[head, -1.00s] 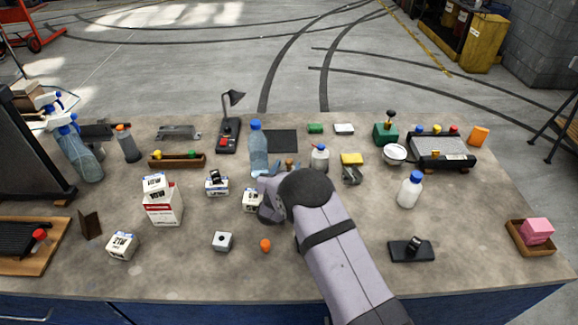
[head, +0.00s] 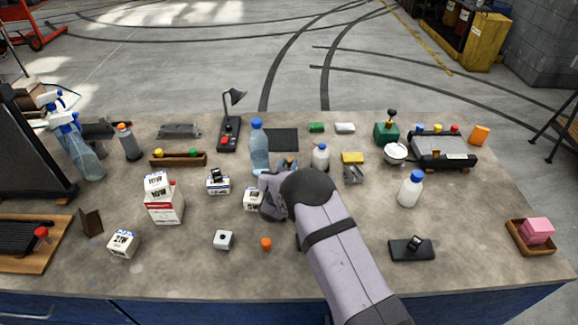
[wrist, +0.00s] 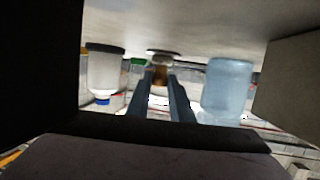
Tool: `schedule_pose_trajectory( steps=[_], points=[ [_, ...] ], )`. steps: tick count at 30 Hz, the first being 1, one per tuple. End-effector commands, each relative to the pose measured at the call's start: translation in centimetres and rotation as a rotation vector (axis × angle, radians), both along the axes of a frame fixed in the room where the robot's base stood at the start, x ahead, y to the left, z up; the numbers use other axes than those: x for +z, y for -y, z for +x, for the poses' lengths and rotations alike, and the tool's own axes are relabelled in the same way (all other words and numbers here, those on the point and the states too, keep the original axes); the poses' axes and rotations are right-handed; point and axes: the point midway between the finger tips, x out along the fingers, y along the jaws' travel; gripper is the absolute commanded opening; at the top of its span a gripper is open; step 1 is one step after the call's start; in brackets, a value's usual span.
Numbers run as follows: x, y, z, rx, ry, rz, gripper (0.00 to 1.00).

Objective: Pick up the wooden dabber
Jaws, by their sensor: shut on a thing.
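The wooden dabber (wrist: 161,74) shows in the wrist view as a small brown piece between the two dark fingers of my gripper (wrist: 160,88). The fingers are shut on it. The wrist view is upside down, with the bench surface at the top, and the dabber's end is at or close to that surface. In the head view my gripper (head: 287,164) reaches over the middle of the bench, between the blue water bottle and a small white bottle. My own arm hides most of the fingers and the dabber there.
The blue water bottle (head: 259,146) stands close on the left, and the white bottle with a blue cap (head: 320,158) close on the right. A white carton (head: 251,198) sits beside my wrist. A dark flat pad (head: 281,139) lies behind. Bare bench (head: 330,200) lies to the right.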

Motion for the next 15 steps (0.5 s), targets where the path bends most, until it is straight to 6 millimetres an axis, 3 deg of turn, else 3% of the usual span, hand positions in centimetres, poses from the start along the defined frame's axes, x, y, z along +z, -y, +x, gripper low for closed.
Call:
schedule_pose_trajectory(
  steps=[7,15],
  points=[
    [0.9,0.0,0.0,0.0,0.001,0.0,0.0],
    [3.6,0.0,0.1,-0.001,0.003,0.001,0.0]
  ],
)
